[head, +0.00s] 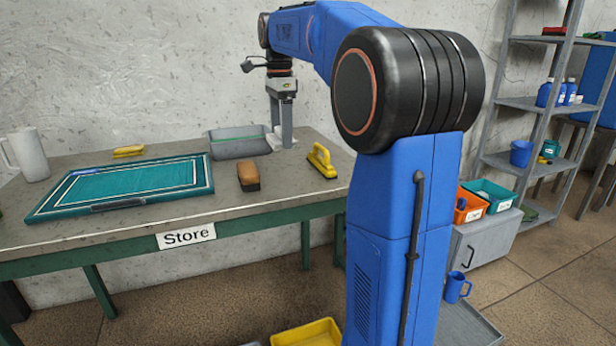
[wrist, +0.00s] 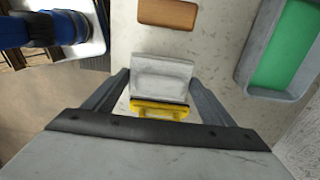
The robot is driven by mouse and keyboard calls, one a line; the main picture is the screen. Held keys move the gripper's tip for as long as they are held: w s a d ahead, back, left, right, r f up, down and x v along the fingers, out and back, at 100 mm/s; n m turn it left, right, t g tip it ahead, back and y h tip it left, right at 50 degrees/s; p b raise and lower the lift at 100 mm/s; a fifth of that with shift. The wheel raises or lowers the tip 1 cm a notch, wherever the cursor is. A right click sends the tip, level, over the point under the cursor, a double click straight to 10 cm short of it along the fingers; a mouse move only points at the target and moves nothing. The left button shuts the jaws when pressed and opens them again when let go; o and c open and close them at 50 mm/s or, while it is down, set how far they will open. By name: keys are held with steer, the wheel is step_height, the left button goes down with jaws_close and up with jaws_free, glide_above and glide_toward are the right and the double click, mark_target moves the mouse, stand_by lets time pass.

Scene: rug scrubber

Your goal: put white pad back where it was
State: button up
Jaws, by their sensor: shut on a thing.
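My gripper (head: 283,128) points down over the right end of the grey-topped table (head: 120,218), to the right of the grey tray. It is shut on a white pad, seen as a pale block (wrist: 160,80) between the fingers in the wrist view. In the head view the pad is hard to make out at the fingertips, and I cannot tell whether it touches the table. A yellow scrubber with an arched handle (head: 320,162) rests on the table to the right. In the wrist view a yellow part (wrist: 158,108) shows just below the pad.
The grey tray (head: 239,151) with green inside stands left of the gripper; a brown brush (head: 249,178) lies in front of it. A teal framed board (head: 125,188), yellow block (head: 128,151) and white jug (head: 28,155) are further left. The wall (head: 150,70) stands behind.

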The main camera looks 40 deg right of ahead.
steer(key=shift+s+d+f, duration=0.1)
steer(key=shift+s+d, duration=0.05)
steer(key=shift+d, duration=0.15)
step_height(320, 180, down, 5)
steer(key=shift+d+r, duration=0.15)
steer(key=shift+f, duration=2.5)
steer(key=shift+f, duration=0.15)
steer(key=o, duration=1.2)
step_height(320, 180, up, 12)
steer(key=shift+r, duration=0.15)
